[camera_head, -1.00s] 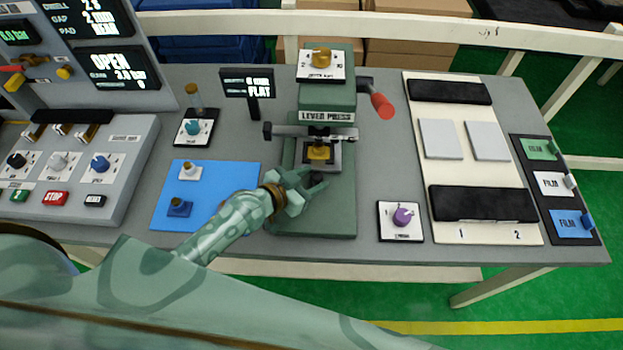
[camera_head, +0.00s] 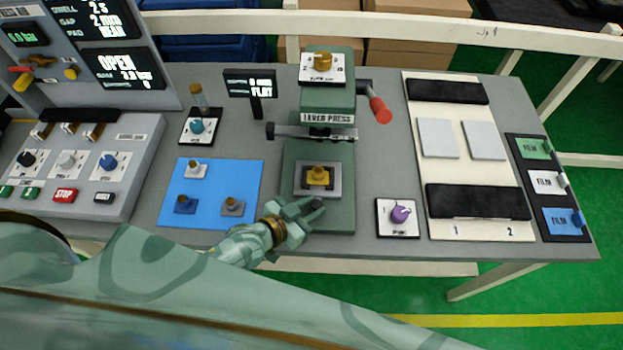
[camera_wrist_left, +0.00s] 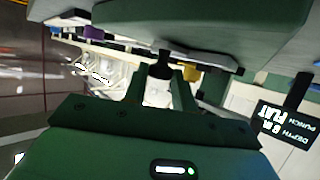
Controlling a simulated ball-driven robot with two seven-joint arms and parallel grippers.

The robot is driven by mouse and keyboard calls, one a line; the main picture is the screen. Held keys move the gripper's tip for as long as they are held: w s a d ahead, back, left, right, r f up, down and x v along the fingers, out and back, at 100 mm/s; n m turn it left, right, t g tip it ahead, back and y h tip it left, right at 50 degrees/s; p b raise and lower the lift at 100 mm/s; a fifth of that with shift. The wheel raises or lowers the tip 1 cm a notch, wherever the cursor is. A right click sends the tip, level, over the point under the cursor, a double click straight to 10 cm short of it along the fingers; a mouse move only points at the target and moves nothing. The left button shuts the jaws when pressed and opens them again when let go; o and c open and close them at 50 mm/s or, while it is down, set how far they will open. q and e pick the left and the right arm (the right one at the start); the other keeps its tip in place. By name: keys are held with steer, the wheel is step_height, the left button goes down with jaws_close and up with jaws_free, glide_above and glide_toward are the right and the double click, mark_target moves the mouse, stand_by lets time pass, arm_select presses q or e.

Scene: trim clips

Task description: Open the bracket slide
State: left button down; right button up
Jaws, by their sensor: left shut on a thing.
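The bracket slide (camera_head: 334,188) is a grey metal plate on the green base of the lever press (camera_head: 327,119). It sits in front of the press head, and a yellow bracket (camera_head: 318,176) stands on it. My left gripper (camera_head: 306,208) is at the slide's front edge, shut on its dark knob (camera_head: 317,204). The wrist view shows the dark knob (camera_wrist_left: 160,66) between the two fingers of the left gripper (camera_wrist_left: 160,84). The fingers partly hide the knob. My right gripper is not in view.
A blue mat (camera_head: 212,214) with small brackets lies left of the press. A purple knob (camera_head: 399,213) on a white plate stands to the right. The press lever has a red handle (camera_head: 380,110). A depth sign (camera_head: 250,84) stands at the back left.

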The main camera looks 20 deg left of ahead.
arm_select(q)
steer(key=s, duration=0.2)
steer(key=shift+s+d+r+p, duration=0.1)
steer(key=shift+s+d+p, duration=0.25)
steer(key=shift+s, duration=0.05)
steer(key=shift+s+d, duration=0.1)
steer(key=shift+s, duration=0.1)
steer(key=c, duration=1.2)
jaws_free()
steer(key=shift+o, duration=0.2)
steer(key=p+v, duration=0.1)
steer(key=v, duration=1.5)
